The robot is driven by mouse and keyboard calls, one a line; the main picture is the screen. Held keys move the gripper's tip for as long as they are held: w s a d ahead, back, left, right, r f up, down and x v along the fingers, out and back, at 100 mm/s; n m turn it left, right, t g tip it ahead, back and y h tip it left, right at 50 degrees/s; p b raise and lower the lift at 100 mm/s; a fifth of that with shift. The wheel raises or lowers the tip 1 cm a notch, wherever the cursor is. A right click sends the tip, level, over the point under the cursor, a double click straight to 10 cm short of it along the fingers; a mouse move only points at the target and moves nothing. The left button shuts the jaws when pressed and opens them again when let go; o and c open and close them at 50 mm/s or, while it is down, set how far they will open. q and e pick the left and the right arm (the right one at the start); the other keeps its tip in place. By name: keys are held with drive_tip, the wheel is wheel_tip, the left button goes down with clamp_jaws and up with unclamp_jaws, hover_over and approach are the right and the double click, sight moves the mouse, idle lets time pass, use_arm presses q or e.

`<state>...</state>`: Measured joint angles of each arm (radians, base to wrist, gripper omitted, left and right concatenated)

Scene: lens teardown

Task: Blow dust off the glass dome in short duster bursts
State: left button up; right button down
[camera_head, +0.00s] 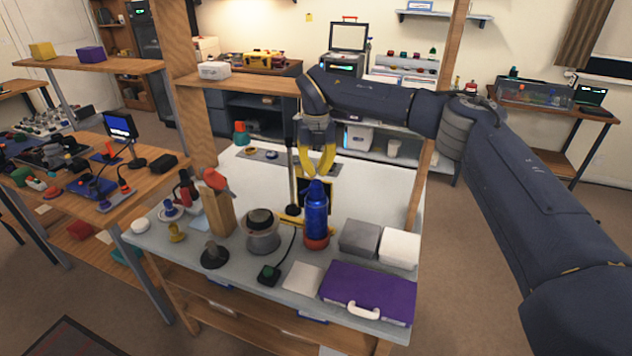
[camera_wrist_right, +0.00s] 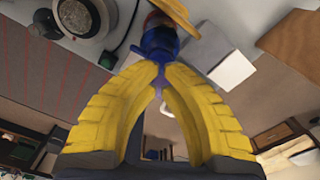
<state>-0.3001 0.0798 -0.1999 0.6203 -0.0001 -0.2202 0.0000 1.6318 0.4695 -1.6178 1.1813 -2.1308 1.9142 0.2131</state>
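A blue duster bottle (camera_head: 316,215) with a reddish base stands upright on the light grey workbench. My right gripper (camera_head: 317,177) comes down from above with its yellow fingers at the bottle's narrow top. In the right wrist view, the fingertips (camera_wrist_right: 158,68) close in on a bluish piece of the bottle's top, with the blue body (camera_wrist_right: 158,42) just beyond. A grey round holder (camera_head: 262,238) with a dark, rounded glass-like top (camera_head: 260,218), probably the dome, sits left of the bottle. It shows partly at the wrist view's top left (camera_wrist_right: 78,14). Dust cannot be made out. My left gripper is out of view.
A purple case (camera_head: 368,290), a grey box (camera_head: 360,237) and a white box (camera_head: 399,248) stand right of the bottle. A wooden block (camera_head: 218,213) and a dark round-based stand (camera_head: 214,255) are at the left. A black cable leads to a small dark switch box (camera_head: 269,273).

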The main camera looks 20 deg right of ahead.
sight(316, 181)
drive_tip(key=shift+f, duration=1.9)
drive_tip(key=shift+r, duration=0.1)
idle(0.3)
drive_tip(key=shift+r, duration=1.95)
idle(0.6)
drive_tip(key=shift+f, duration=0.2)
idle(1.5)
drive_tip(key=shift+f, duration=1.85)
